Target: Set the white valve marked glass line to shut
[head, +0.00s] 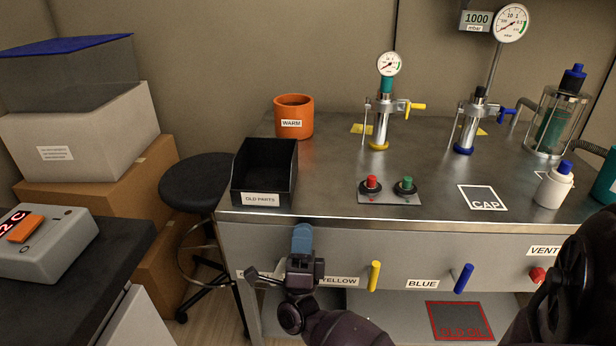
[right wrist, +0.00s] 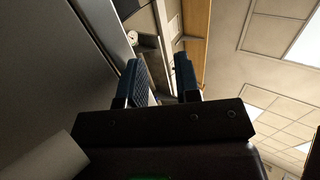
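I cannot make out the white valve in the head view. A partly covered white label (head: 263,274) sits at the left end of the bench's front panel, behind my right gripper; its text is not readable. My right gripper (head: 302,238) is in front of that panel, left of the YELLOW label, with blue fingertips pointing up. In the right wrist view its two fingers (right wrist: 161,80) stand apart with nothing seen between them. A pale, blurred shape (right wrist: 42,160) shows at the lower left there; I cannot tell what it is. My left gripper is out of view.
Yellow (head: 374,276), blue (head: 463,278) and red (head: 537,274) handles stick out of the front panel to the right. A black OLD PARTS bin (head: 264,172) stands above at the bench edge. A stool (head: 198,182) stands to the left.

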